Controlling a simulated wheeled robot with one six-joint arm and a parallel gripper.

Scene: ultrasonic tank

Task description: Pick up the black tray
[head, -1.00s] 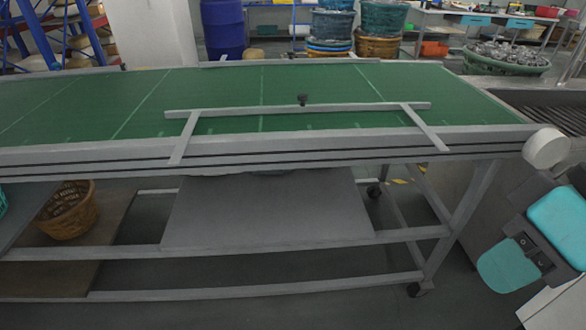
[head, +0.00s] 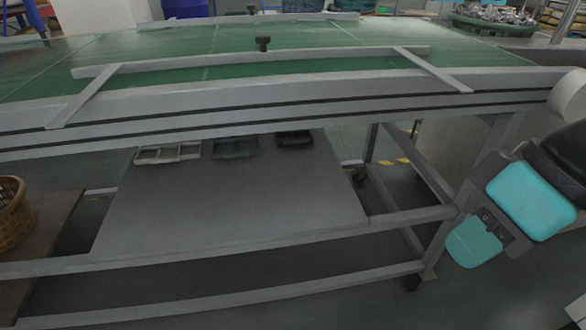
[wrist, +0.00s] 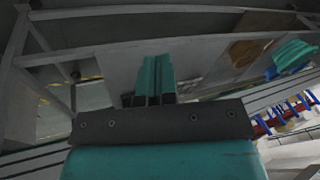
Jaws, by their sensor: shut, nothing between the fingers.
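The black tray (head: 294,139) lies at the back right of the grey board on the shelf under the conveyor table. Its far part is hidden by the table's front rail. A dark grey tray (head: 236,148) lies to its left, and a pale tray (head: 168,153) farther left. My gripper (wrist: 157,62) shows in the wrist view with its teal fingers shut together and empty. It is apart from the trays. I cannot make out the black tray in the wrist view. In the head view my arm is at the right edge; the fingertips cannot be told there.
The conveyor table's thick front rail (head: 300,103) overhangs the grey board (head: 235,205). A lower frame bar (head: 200,255) runs along the board's front, and legs stand at the right. A wicker basket (head: 12,212) sits at the left. The board's front half is bare.

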